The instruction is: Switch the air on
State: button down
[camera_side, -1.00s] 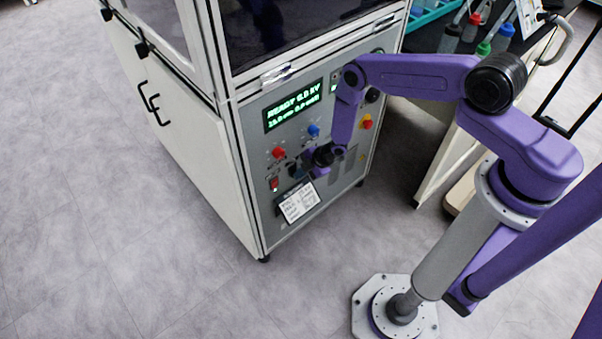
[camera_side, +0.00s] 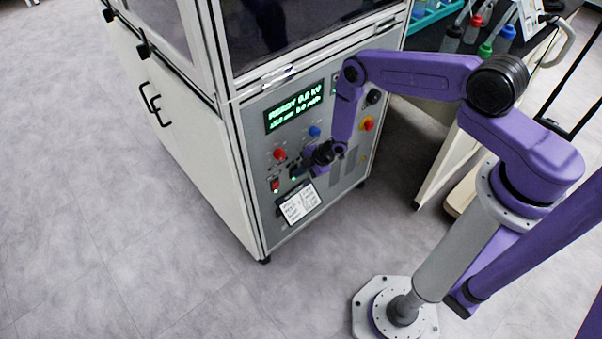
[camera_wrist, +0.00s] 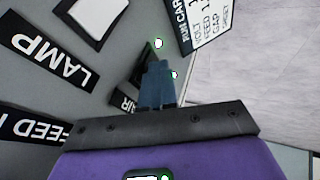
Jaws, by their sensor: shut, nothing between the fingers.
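In the wrist view, a dark rocker switch (camera_wrist: 141,64) sits on the grey panel, beside a black label ending in "IR" (camera_wrist: 125,103). My gripper (camera_wrist: 157,66) is shut and empty, its blue-grey fingertips at the switch and covering part of it. Whether they touch it I cannot tell. In the side view my gripper (camera_side: 296,169) is close to the cabinet's control panel (camera_side: 259,150), right of and above a red switch (camera_side: 275,184).
A display (camera_side: 294,107) reads READY 0.0 kV. Red (camera_side: 279,154) and blue (camera_side: 314,131) knobs lie near my wrist. A white card (camera_side: 299,203) is below my gripper. LAMP (camera_wrist: 62,70) and FEED (camera_wrist: 30,128) labels lie left. Floor before the cabinet is clear.

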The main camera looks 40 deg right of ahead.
jog(key=shift+w+r, duration=0.1)
jog(key=s+d+r, duration=0.3)
jog(key=s+r, duration=0.4)
jog(key=s, duration=0.3)
jog(key=shift+d, duration=0.3)
dwell(0.3)
jog(key=shift+s, duration=0.1)
jog(key=s, duration=0.9)
dwell(0.5)
